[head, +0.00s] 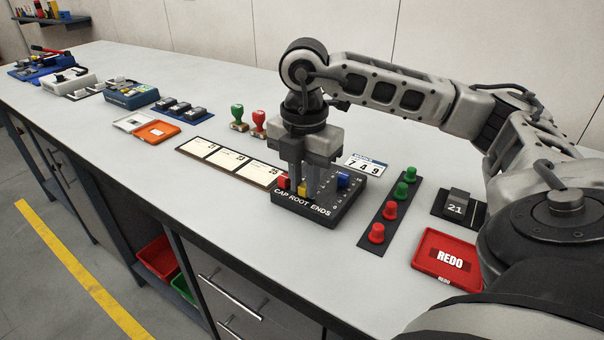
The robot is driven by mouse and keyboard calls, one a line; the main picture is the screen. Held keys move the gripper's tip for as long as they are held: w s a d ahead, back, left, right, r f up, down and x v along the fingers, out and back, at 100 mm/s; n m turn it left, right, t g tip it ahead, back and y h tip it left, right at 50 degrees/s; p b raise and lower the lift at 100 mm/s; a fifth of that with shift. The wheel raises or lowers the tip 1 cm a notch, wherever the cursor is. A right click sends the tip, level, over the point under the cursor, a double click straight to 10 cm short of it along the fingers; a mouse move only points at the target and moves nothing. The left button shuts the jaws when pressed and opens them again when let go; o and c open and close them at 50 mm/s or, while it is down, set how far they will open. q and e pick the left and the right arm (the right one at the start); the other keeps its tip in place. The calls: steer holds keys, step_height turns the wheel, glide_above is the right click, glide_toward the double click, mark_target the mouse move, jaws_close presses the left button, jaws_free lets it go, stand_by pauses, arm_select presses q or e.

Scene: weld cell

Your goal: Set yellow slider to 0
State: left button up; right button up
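The dark slider box (347,204) labelled "CAP ROOT ENDS" sits on the bench. The yellow slider knob (303,190) is the middle one, close to the box's lettered front edge. The red knob (284,182) is to its left, also near the front. The blue knob (342,181) is at the right, farther back. My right gripper (306,181) points down over the box, its fingertips at the yellow knob. The fingers hide most of the yellow slot, and whether they grip the knob is unclear. My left gripper is out of view.
A white number card (366,165) reading 749 stands behind the box. A strip with red and green buttons (390,210) and a red REDO tray (446,258) are to the right. Date cards (230,160) lie to the left; two stamps (259,122) stand behind.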

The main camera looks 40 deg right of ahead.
mark_target(302, 186)
steer(key=o, duration=0.3)
steer(key=shift+a, duration=0.2)
steer(key=shift+d, duration=0.1)
